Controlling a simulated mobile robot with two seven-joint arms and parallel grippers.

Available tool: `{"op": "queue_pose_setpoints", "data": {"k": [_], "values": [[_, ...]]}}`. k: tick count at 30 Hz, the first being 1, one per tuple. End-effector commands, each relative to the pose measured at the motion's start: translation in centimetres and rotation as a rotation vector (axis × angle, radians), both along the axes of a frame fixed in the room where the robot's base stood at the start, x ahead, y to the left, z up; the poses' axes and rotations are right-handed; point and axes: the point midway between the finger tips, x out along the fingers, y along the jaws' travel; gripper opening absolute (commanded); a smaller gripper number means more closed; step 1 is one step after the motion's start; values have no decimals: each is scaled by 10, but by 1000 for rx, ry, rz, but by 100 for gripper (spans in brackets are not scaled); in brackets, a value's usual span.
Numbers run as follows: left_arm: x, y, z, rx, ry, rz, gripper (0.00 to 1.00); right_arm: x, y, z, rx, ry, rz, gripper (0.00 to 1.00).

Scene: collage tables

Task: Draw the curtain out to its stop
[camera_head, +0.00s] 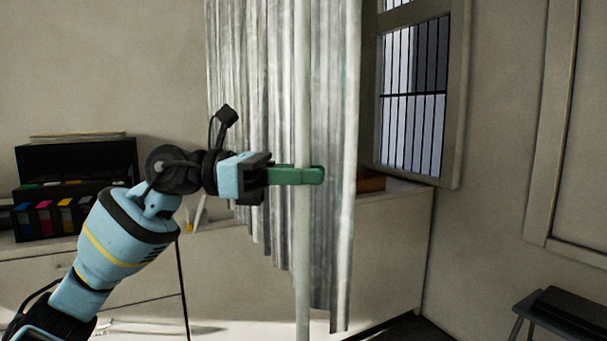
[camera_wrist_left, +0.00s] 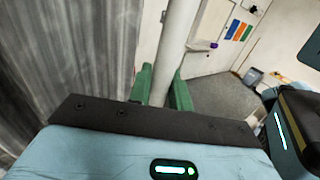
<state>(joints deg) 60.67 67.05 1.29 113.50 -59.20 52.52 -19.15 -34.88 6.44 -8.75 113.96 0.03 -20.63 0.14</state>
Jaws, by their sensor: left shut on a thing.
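A grey, pleated curtain (camera_head: 335,120) hangs in the middle of the head view, its lower edge slanting down to the right. A pale upright pole (camera_head: 303,90) runs down in front of it. My left gripper (camera_head: 312,175), with green fingers, is shut on the pole at about mid-height. In the left wrist view the pole (camera_wrist_left: 178,45) stands between the two green fingers (camera_wrist_left: 163,90), and the curtain (camera_wrist_left: 70,60) hangs to its left. The curtain's top and the pole's top are out of view. My right gripper is not in view.
A barred window (camera_head: 413,95) is behind the curtain to the right. A low cabinet (camera_head: 385,240) runs along the wall, with a black printer-like box (camera_head: 75,175) on its left. A dark stool (camera_head: 565,315) stands at the lower right.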

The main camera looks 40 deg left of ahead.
Motion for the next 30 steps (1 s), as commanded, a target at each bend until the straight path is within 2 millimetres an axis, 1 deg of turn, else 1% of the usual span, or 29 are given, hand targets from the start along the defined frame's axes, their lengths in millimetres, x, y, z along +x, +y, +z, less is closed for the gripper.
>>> {"op": "queue_pose_setpoints", "data": {"k": [1, 10, 11, 15, 25, 30], "values": [[-1, -3, -2, 2, 4, -9, 0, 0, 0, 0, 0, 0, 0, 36], [-1, -4, -3, 2, 6, -12, 0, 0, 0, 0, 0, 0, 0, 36], [-1, -4, -3, 2, 6, -13, 21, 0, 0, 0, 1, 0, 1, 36], [-1, -3, -3, 2, 5, -11, 39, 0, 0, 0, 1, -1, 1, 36], [-1, 0, -2, -1, 3, -5, 39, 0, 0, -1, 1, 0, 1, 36], [-6, 10, -5, 0, 7, -3, 39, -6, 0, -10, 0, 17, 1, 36]]}}
